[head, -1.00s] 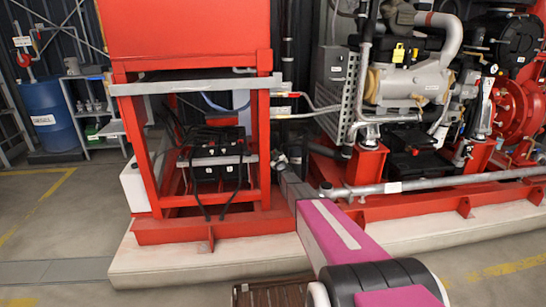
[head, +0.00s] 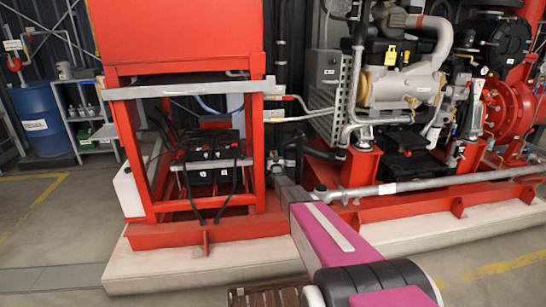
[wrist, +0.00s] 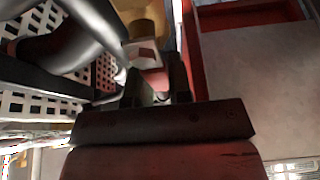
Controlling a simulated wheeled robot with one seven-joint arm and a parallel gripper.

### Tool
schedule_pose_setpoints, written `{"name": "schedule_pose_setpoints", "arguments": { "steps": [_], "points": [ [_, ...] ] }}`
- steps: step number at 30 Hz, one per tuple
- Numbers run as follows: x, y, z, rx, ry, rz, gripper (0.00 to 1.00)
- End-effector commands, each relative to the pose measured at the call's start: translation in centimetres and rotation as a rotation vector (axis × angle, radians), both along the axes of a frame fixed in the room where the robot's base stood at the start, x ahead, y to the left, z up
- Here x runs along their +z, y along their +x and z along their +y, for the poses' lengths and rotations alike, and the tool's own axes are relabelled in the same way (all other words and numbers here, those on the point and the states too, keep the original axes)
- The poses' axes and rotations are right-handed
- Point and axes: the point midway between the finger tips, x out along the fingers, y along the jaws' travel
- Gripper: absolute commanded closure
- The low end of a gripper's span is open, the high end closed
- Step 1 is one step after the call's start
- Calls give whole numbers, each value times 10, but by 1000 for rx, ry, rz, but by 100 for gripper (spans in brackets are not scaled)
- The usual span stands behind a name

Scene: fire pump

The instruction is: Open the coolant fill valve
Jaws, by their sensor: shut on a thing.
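In the wrist view my gripper (wrist: 156,88) is shut on a small red part (wrist: 153,77) that looks like a valve handle. Just beyond it is a pale fitting (wrist: 143,50) with a brass-coloured piece (wrist: 143,28) above. I cannot tell for certain that this is the coolant fill valve, nor how far it is turned. In the head view my gripper (head: 278,165) is at the far end of my arm, low between the red tank frame and the engine. What it holds is too small to make out there.
The red tank frame (head: 205,236) stands left, with black batteries (head: 212,160) inside. A grey pipe (head: 410,186) runs low at right beside the engine (head: 400,80). In the wrist view a dark hose (wrist: 85,35) and perforated guard (wrist: 45,100) are close on the left.

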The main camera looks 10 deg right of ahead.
Motion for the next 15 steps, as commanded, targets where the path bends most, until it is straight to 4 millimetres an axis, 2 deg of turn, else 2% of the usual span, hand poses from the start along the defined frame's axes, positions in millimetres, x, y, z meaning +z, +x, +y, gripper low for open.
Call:
{"name": "schedule_pose_setpoints", "arguments": {
  "steps": [11,12,14,15],
  "points": [
    [-2,-1,-1,1,19,4,100],
    [-2,-1,-1,1,19,4,74],
    [-1,-1,-1,1,18,3,55],
    [-1,-1,-1,1,17,3,55]
  ]
}}
